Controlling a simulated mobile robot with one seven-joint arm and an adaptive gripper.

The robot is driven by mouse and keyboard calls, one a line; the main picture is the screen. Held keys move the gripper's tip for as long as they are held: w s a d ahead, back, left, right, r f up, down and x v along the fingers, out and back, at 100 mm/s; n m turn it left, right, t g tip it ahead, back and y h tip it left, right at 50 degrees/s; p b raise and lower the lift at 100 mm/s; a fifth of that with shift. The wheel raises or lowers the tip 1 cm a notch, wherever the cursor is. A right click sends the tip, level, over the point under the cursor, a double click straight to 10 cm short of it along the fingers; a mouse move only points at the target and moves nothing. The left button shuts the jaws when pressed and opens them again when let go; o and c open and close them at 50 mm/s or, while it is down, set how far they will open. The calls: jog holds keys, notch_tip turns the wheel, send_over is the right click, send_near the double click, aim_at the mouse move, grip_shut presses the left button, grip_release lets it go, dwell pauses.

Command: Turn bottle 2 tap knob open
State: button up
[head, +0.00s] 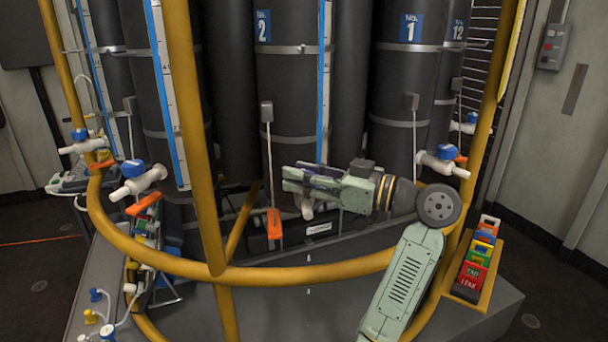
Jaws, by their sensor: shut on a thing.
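Bottle 2 (286,90) is a tall dark cylinder with a blue No. 2 label, standing upright at the centre of the head view. My gripper (296,180) reaches in from the right at its foot and is shut on the bottle 2 tap knob. The knob is mostly hidden by the fingers, so its angle cannot be told. A white piece of the bottle 2 tap (307,210) shows just below the fingers. An orange tag (274,224) hangs beside it on the left.
Yellow rails (205,140) stand and curve in front of the bottles. Other white taps with blue knobs sit left (136,180) and right (440,161). A holder with colored tags (476,262) stands at the lower right. Bottle 1 (405,80) is right of bottle 2.

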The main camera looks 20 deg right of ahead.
jog(key=o, duration=1.2)
jog(key=v, duration=1.2)
jog(key=shift+a, duration=0.1)
